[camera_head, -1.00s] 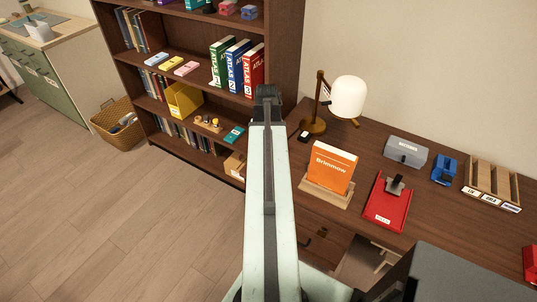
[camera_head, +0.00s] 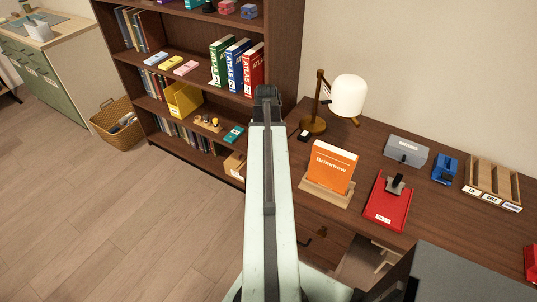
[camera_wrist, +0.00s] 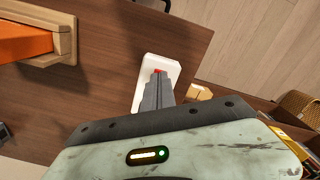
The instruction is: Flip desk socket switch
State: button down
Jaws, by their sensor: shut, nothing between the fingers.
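The desk socket is a white rounded block (camera_wrist: 164,62) on the brown desk in the wrist view, with a small red switch (camera_wrist: 157,71) showing on it. My gripper (camera_wrist: 157,82) is shut and empty, its fingertips over the socket and right at the red switch. I cannot tell whether they touch it. The fingers hide part of the socket and switch. In the head view my gripper is hidden behind my own arm, and the socket does not show.
On the desk (camera_head: 365,148) stand a lamp (camera_head: 347,95), an orange book (camera_head: 332,167) on a wooden stand, a red clipboard (camera_head: 387,210) and a grey box (camera_head: 406,151). A bookshelf (camera_head: 284,50) stands at the desk's left. A wicker basket (camera_head: 117,127) sits on the floor.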

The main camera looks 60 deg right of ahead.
jog(key=shift+f+b, duration=0.55)
jog(key=shift+f, duration=0.05)
jog(key=shift+r, duration=0.1)
notch_tip(320, 180, up, 7)
jog(key=p, duration=0.7)
dwell(0.4)
